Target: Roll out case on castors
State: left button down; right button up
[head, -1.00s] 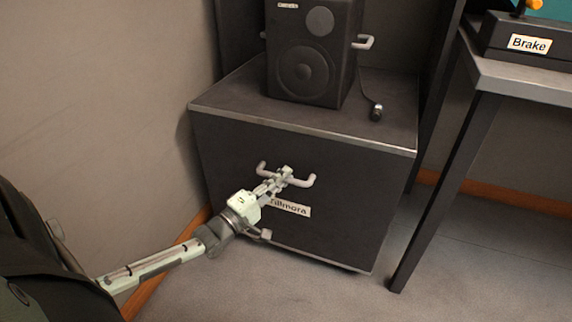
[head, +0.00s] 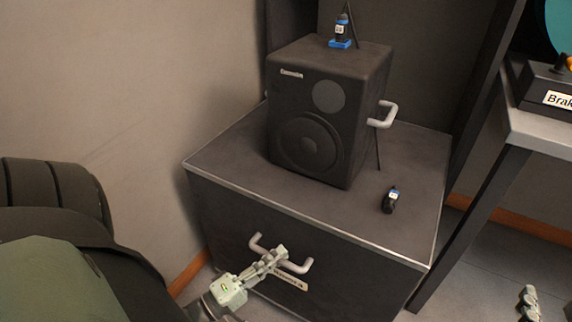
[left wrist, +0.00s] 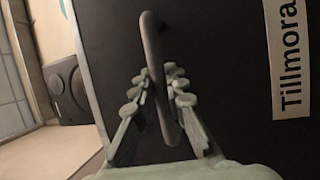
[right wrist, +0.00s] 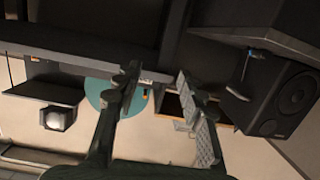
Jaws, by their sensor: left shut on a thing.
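The dark case (head: 225,212) has a metal-edged top and a pale bar handle (head: 302,267) on its front. My left gripper (head: 275,257) is shut on the handle. In the left wrist view, the fingers (left wrist: 158,88) lie on both sides of the handle bar (left wrist: 153,50), and a white "Tillmora" label (left wrist: 290,58) shows on the case front (left wrist: 225,70). The case's castors are not visible in the head view. My right gripper (head: 529,300) shows at the lower right edge of the head view. In the right wrist view, its fingers (right wrist: 157,88) are apart with nothing between them.
A black speaker (head: 315,115) with side handles stands on the case, with a blue-based item (head: 341,38) on top. A small dark connector (head: 390,200) lies to its right. A wall (head: 130,90) is close at left, and a desk (head: 535,128) with a dark leg is at right.

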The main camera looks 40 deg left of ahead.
pick_arm(q)
jog(key=shift+s+d, duration=0.25)
jog(key=shift+s, duration=0.85)
pick_arm(e)
jog(key=shift+s+d+f+g+h, duration=0.15)
jog(key=shift+d+f+g+h, duration=0.3)
jog(key=shift+f, duration=0.35)
jog(key=shift+s+d+f+g+h, duration=0.1)
jog(key=shift+d+f+g+h, duration=0.15)
jog(key=shift+d+f+g, duration=0.4)
jog(key=shift+a+f, duration=0.15)
pick_arm(q)
jog(key=c, duration=1.8)
grip_release()
jog(key=v, duration=1.2)
